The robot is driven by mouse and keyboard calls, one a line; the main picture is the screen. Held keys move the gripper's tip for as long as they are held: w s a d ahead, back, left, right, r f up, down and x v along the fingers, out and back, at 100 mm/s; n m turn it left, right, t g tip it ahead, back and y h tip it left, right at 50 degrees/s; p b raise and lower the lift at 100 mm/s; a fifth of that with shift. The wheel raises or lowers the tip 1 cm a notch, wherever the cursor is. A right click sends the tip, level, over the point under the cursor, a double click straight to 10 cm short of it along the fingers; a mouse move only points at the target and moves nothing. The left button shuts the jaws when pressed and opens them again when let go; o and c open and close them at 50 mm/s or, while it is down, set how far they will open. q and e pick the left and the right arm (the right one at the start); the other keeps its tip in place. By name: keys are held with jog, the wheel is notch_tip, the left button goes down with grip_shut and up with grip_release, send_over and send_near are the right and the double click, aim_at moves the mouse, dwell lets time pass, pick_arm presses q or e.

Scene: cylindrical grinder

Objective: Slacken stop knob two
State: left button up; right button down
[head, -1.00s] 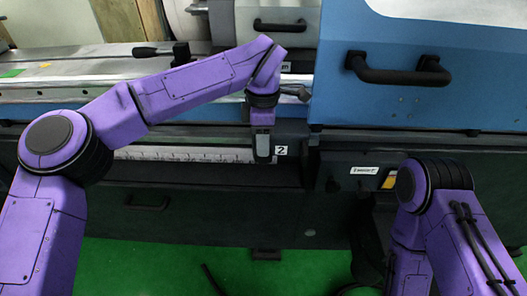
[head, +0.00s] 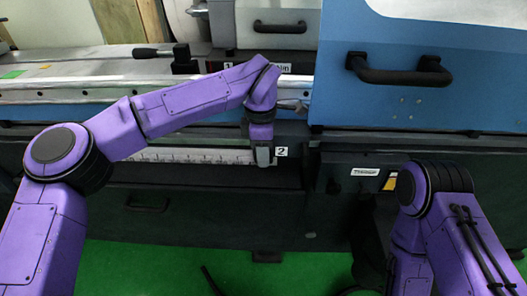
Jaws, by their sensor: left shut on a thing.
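A white label marked 2 (head: 281,151) sits on the front of the grinder, at the right end of a white scale strip (head: 190,156). My left gripper (head: 264,158) points down just left of this label. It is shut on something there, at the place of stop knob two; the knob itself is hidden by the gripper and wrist. My right arm stands at the lower right, and its gripper is not in the frame.
A blue cover with a black handle (head: 398,70) fills the upper right. A metal rail (head: 100,92) runs across behind my left arm. A dark lever (head: 152,51) is at upper left. Green floor (head: 180,270) shows below.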

pick_arm(q)
jog(key=h, duration=0.2)
jog(key=h+b, duration=0.1)
jog(key=shift+a+f+h+b, duration=0.2)
jog(key=shift+a+h+b, duration=0.1)
jog(key=shift+a+h, duration=0.1)
jog(key=h+b, duration=0.2)
jog(key=shift+a+f+h, duration=0.15)
jog(key=shift+f+h, duration=0.1)
jog(key=shift+h, duration=0.05)
jog(key=h+b, duration=0.1)
jog(key=b, duration=0.1)
jog(key=f+h+b, duration=0.1)
jog(key=h+b, duration=0.1)
jog(key=b, duration=0.1)
jog(key=h+b, duration=0.2)
jog(key=b, duration=0.1)
jog(key=shift+a+f, duration=0.15)
jog(key=shift+a, duration=0.15)
jog(key=h+b, duration=0.5)
jog(key=b, duration=0.7)
jog(key=shift+f, duration=0.1)
jog(key=shift+r+h+b, duration=0.3)
jog(key=shift+h+b, duration=0.3)
jog(key=shift+b, duration=0.25)
jog(key=o, duration=0.7)
